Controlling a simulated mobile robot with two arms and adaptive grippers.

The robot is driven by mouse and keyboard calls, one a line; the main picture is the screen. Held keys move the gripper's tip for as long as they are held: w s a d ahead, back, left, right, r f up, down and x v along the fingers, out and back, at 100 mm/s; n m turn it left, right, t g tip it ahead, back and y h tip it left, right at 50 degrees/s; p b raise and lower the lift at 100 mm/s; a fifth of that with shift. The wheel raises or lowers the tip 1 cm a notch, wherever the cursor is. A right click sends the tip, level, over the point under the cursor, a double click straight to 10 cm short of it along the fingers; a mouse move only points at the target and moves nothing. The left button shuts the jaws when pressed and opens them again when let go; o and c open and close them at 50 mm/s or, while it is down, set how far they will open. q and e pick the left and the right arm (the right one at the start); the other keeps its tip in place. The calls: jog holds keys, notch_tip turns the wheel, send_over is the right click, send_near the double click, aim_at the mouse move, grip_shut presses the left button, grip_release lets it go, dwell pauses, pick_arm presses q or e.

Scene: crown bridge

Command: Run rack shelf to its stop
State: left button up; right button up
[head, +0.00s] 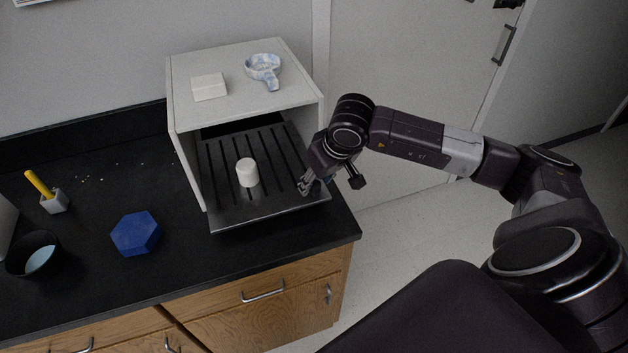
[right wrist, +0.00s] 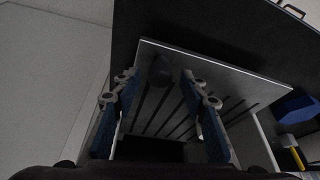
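The rack shelf (head: 276,205) is a dark slotted tray that sticks out of the front of a white open-fronted box (head: 186,165). A white cylinder (head: 247,173) stands upright on its slots. My right gripper (head: 331,184) is at the shelf's right front side with its fingers spread. In the right wrist view the gripper (right wrist: 158,86) is open above the shelf (right wrist: 220,78), and a dark knob-like piece (right wrist: 162,70) near the shelf's corner lies between the fingers. I cannot tell whether a finger touches it. My left gripper is not in view.
A white block (head: 209,87) and a marbled ring with a handle (head: 263,70) lie on top of the box. A blue hexagonal piece (head: 136,234), a dark bowl (head: 34,255) and a yellow-handled tool in a holder (head: 53,201) are on the black counter to the left.

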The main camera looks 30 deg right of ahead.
jog(key=shift+x, duration=1.1)
jog(key=shift+c, duration=0.3)
